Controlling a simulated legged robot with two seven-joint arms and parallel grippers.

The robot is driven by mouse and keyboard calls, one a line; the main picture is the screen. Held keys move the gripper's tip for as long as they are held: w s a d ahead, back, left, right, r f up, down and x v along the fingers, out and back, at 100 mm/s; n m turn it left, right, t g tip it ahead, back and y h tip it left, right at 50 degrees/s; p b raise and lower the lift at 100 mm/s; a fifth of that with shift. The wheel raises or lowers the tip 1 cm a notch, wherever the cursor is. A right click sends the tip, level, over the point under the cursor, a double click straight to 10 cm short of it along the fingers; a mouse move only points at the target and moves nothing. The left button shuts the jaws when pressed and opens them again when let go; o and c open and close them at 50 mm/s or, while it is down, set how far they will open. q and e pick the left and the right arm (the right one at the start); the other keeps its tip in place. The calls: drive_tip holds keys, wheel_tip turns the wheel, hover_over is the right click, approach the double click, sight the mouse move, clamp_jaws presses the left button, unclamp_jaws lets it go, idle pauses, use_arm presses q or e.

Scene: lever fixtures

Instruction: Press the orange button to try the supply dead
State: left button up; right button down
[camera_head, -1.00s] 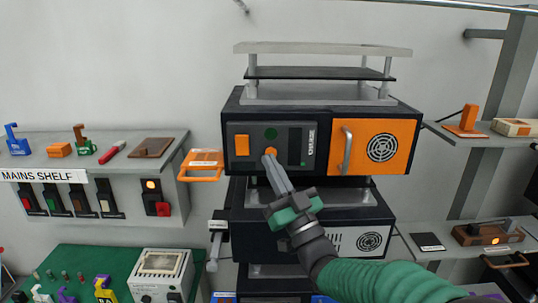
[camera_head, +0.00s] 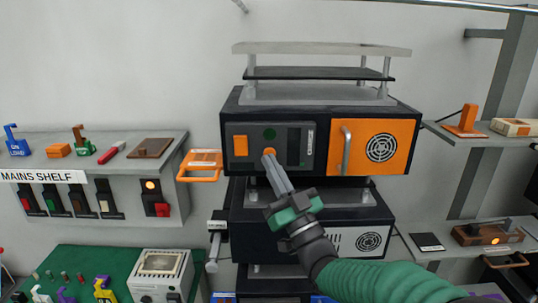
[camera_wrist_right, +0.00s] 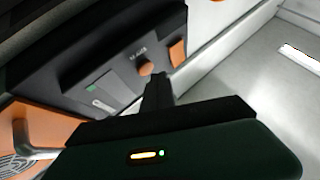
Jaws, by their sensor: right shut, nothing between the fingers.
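The round orange button (camera_head: 269,153) is on the dark front panel of the upper black unit (camera_head: 302,107), below a dark green round spot (camera_head: 270,134). In the wrist view the orange button (camera_wrist_right: 147,68) shows just beyond the finger ends. My right gripper (camera_head: 269,161) is shut and empty, its tips at the lower edge of the button. I cannot tell whether they touch it or how far the button is pressed. It also shows in the wrist view (camera_wrist_right: 156,80). My left gripper is not in view.
An orange square (camera_head: 240,146) is left of the button, and a narrow dark display (camera_head: 295,147) is right of it. An orange door with a grey handle (camera_head: 347,151) is farther right. An orange-handled part (camera_head: 201,165) sticks out at the left. Shelves stand on both sides.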

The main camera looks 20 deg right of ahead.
idle(0.6)
drive_tip(key=shift+w+d+b, duration=0.15)
drive_tip(key=shift+w+b, duration=0.2)
drive_tip(key=shift+b, duration=0.05)
drive_tip(key=shift+w+d+r+b, duration=0.1)
drive_tip(key=shift+w+d+b, duration=0.05)
drive_tip(key=shift+w+b, duration=0.2)
idle(0.8)
drive_tip(key=shift+s+a+b, duration=0.25)
drive_tip(key=shift+s+b, duration=0.3)
drive_tip(key=shift+s, duration=0.25)
